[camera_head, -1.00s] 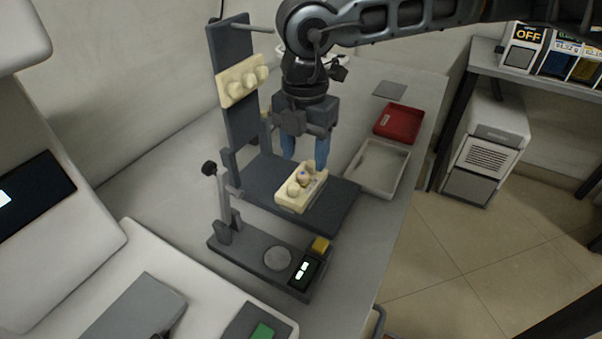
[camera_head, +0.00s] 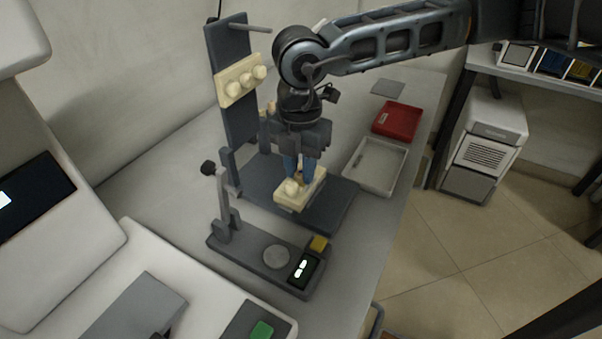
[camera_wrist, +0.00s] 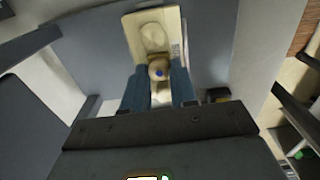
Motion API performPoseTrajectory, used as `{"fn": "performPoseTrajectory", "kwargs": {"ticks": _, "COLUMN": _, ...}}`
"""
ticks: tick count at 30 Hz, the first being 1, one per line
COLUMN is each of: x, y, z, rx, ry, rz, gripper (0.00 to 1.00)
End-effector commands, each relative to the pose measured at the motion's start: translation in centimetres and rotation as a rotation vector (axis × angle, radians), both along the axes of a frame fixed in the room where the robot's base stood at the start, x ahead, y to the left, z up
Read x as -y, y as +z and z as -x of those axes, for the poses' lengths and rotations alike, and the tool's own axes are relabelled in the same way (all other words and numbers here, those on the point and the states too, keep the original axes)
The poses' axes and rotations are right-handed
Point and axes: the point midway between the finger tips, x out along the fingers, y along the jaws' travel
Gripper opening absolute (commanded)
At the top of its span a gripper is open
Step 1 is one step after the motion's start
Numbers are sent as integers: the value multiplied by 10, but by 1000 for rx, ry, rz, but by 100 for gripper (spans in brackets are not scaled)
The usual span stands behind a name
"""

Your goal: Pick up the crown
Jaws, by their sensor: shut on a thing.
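The crown (camera_wrist: 157,70) is a small cream piece with a blue dot, seen in the wrist view between my blue fingers. It is at a cream model block (camera_head: 294,201), which lies on the dark grey platform of a stand. My gripper (camera_wrist: 158,86) points down and is shut on the crown. In the head view my gripper (camera_head: 299,177) is low over the block, and its fingers largely hide the crown. A rounded cream bump stands on the block's near end. I cannot tell whether the crown still touches the block.
A second cream block with bumps (camera_head: 241,81) is fixed to the upright post behind. A grey base with a round disc (camera_head: 277,257) and small display stands in front. A white tray (camera_head: 401,174) and a red tray (camera_head: 398,119) lie to the right.

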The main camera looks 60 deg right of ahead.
Motion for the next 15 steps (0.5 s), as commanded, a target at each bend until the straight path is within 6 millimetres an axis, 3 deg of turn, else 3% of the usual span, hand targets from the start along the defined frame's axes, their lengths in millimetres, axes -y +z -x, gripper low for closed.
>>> {"fn": "performPoseTrajectory", "kwargs": {"ticks": 6, "x": 0, "y": 0, "z": 0, "rx": 0, "ry": 0, "rz": 0, "gripper": 0}}
{"fn": "performPoseTrajectory", "kwargs": {"ticks": 15, "x": 0, "y": 2, "z": 0, "rx": 0, "ry": 0, "rz": 0, "gripper": 0}}
